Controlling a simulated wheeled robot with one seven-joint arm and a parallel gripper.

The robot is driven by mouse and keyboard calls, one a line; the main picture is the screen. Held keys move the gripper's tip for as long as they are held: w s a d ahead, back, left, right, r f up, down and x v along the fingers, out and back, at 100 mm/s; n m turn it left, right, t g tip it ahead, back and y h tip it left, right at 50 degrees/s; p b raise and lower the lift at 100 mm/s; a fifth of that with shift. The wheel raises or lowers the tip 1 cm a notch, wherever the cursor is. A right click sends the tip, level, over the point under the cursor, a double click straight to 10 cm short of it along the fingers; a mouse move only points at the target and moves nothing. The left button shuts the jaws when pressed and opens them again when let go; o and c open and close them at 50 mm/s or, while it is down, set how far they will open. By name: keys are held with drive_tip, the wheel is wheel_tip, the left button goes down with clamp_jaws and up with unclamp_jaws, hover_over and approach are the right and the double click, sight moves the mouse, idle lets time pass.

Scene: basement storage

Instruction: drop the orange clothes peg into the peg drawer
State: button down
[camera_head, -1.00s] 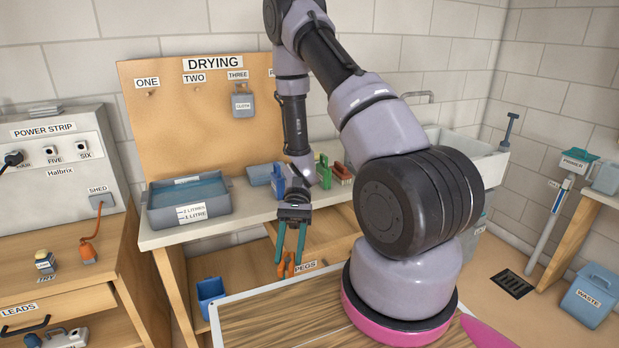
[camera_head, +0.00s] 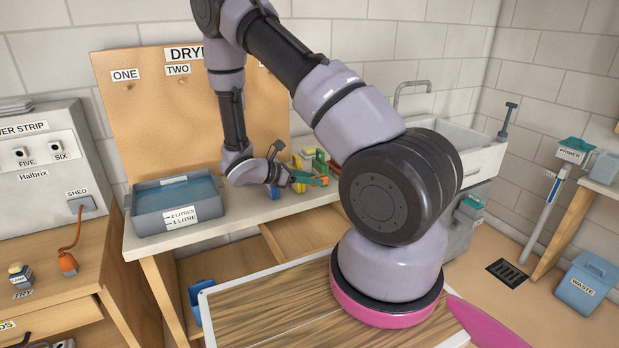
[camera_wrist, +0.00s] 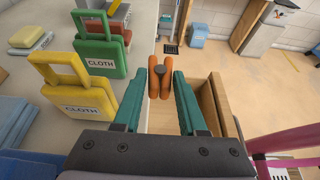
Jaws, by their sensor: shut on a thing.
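The orange clothes peg (camera_wrist: 160,79) sits between the fingertips of my gripper (camera_wrist: 163,74) in the wrist view. My gripper (camera_head: 314,181) is shut on it and points sideways to the right in the head view, at about the height of the cloth holders. The open wooden drawer (camera_head: 306,234) is under the bench front, below my gripper. Its wooden walls (camera_wrist: 222,104) show just right of the peg in the wrist view.
A yellow cloth holder (camera_wrist: 82,105) and a green one (camera_wrist: 100,55) stand on the bench left of my gripper. A grey water basin (camera_head: 175,203) is farther left. A sink (camera_head: 455,152) is at the right.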

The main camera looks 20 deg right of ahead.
drive_tip(key=shift+f, duration=2.95)
drive_tip(key=shift+c, duration=1.9)
unclamp_jaws()
drive_tip(key=v, duration=1)
drive_tip(key=shift+a, duration=0.4)
drive_tip(key=shift+r, duration=0.1)
drive_tip(key=shift+r, duration=0.1)
